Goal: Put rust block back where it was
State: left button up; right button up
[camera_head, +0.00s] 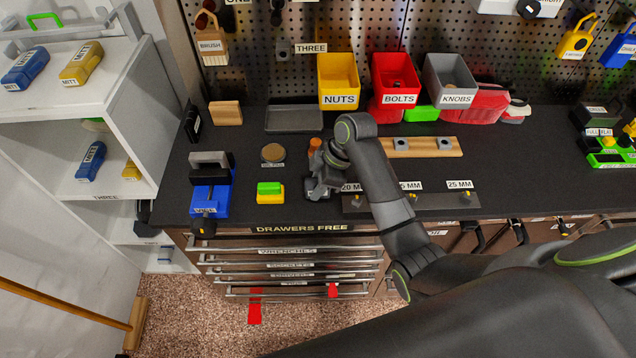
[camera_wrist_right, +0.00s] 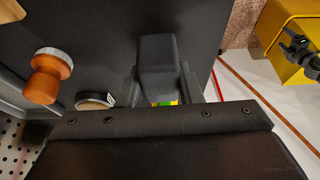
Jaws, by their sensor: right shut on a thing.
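My right gripper (camera_head: 318,185) is low over the front of the dark worktop (camera_head: 350,205). In the right wrist view, its fingers (camera_wrist_right: 165,85) are shut on a dark grey block (camera_wrist_right: 157,60). The block shows only partly in the head view, under the gripper, and I cannot read a label on it. I cannot tell whether it touches the worktop. A green and yellow block (camera_head: 270,192) lies just left of the gripper. An orange knob-shaped thing (camera_wrist_right: 48,75) stands behind it. My left gripper is not in view.
A grey tray (camera_head: 293,119) and yellow NUTS (camera_head: 339,80), red BOLTS (camera_head: 396,78) and grey KNOBS (camera_head: 450,80) bins are at the back. Labelled drawers (camera_head: 290,265) are below the front edge.

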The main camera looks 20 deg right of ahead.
jog(key=shift+f, duration=0.35)
jog(key=shift+f, duration=0.2)
jog(key=o, duration=0.9)
jog(key=shift+o, duration=0.2)
